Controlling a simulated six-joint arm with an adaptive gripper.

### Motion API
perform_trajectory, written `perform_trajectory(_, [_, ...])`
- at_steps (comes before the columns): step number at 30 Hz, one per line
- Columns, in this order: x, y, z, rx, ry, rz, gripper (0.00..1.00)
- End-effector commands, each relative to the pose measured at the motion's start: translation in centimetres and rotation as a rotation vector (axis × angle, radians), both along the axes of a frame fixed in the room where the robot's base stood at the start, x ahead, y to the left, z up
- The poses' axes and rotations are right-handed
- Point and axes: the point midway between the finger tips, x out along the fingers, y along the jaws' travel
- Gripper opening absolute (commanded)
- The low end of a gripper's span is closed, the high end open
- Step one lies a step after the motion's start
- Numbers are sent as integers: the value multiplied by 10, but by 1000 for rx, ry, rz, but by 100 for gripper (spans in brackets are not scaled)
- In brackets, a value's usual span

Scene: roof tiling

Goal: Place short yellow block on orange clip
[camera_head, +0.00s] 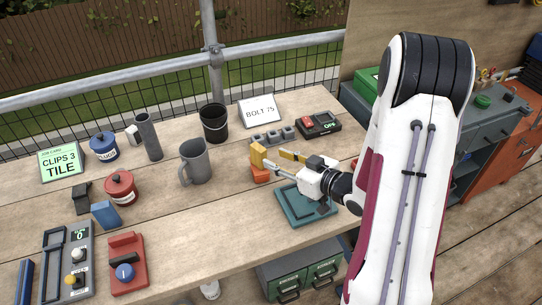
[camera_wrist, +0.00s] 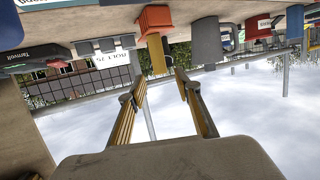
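The short yellow block (camera_head: 258,155) stands upright at the orange clip (camera_head: 260,174) on the table and appears to rest on it; exact contact is hard to make out. In the upside-down wrist view the yellow block (camera_wrist: 158,56) lines up with the orange clip (camera_wrist: 155,19). My gripper (camera_head: 273,160) comes in from the right, with its two fingers spread apart. In the wrist view my gripper (camera_wrist: 162,85) is open, with a clear gap between the fingers; the block shows just beyond the fingertips.
A teal tray (camera_head: 300,205) lies below my gripper. Grey blocks (camera_head: 273,136), a red-and-black switch box (camera_head: 318,124) and a "BOLT 75" sign (camera_head: 259,111) stand behind. A grey mug (camera_head: 195,162) and black cup (camera_head: 214,123) are to the left. The table's front middle is bare.

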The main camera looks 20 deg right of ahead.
Motion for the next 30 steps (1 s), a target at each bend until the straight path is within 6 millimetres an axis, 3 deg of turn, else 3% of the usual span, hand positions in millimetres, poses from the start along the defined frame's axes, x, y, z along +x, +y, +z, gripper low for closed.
perform_trajectory(12, [-35,-15,12,0,-1,-2,33])
perform_trajectory(30, [-41,-17,14,0,-1,0,33])
